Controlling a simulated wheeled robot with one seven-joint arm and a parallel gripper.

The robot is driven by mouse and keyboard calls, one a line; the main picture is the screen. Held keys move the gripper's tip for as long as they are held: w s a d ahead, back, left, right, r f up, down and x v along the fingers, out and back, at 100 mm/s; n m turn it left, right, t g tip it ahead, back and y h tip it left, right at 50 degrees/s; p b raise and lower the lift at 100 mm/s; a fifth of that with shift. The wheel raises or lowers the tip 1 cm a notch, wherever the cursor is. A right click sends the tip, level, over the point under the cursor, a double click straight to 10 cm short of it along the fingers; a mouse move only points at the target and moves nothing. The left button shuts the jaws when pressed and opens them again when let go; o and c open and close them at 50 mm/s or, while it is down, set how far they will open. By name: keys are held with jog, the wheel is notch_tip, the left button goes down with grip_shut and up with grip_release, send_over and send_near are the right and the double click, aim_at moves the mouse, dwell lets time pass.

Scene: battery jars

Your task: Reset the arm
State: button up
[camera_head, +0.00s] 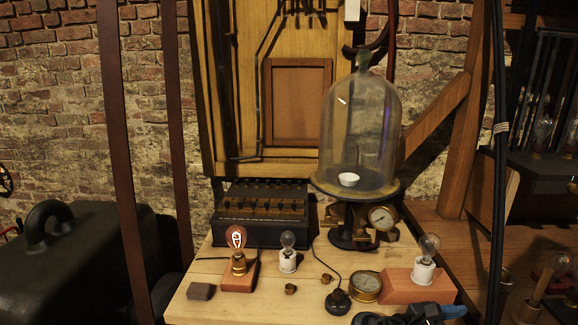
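My gripper (425,312), black with blue parts, shows only in part at the bottom edge of the head view, right of centre. It is low at the front of the wooden table (200,265), in front of the orange-brown block (400,287) with a bulb (428,247) in a white socket. The rest of it is cut off by the frame. I cannot make out its fingertips or whether it holds anything. I cannot tell if it touches the block.
A glass bell jar (362,130) stands on a dark pedestal, with a white cup (348,179) inside. A brass gauge (366,285), a dark knob (338,302) and two more bulbs (236,238) (288,240) stand nearby. A dark box (262,212) is behind. Dark posts (125,160) rise at left.

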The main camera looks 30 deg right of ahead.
jog(key=s+a+f+n+t+y, duration=0.1)
jog(key=s+a+f+t+y, duration=0.45)
jog(key=a+f+t, duration=0.55)
jog(key=s+a+r+m+t+y, duration=0.1)
jog(key=s+a+m+t+y, duration=0.2)
jog(key=s+a+t+y, duration=0.55)
jog(key=s+a+r+m+t, duration=0.1)
jog(key=s+a+r+m, duration=0.1)
jog(key=a+r+m, duration=0.3)
jog(key=s+a+r+m+t+y, duration=0.1)
jog(key=s+a+r+m, duration=0.2)
jog(key=r, duration=1)
jog(key=a+m, duration=0.2)
jog(key=a, duration=0.1)
jog(key=shift+s+r+t+y, duration=0.15)
jog(key=shift+r+t+y, duration=0.1)
jog(key=shift+t+y, duration=0.1)
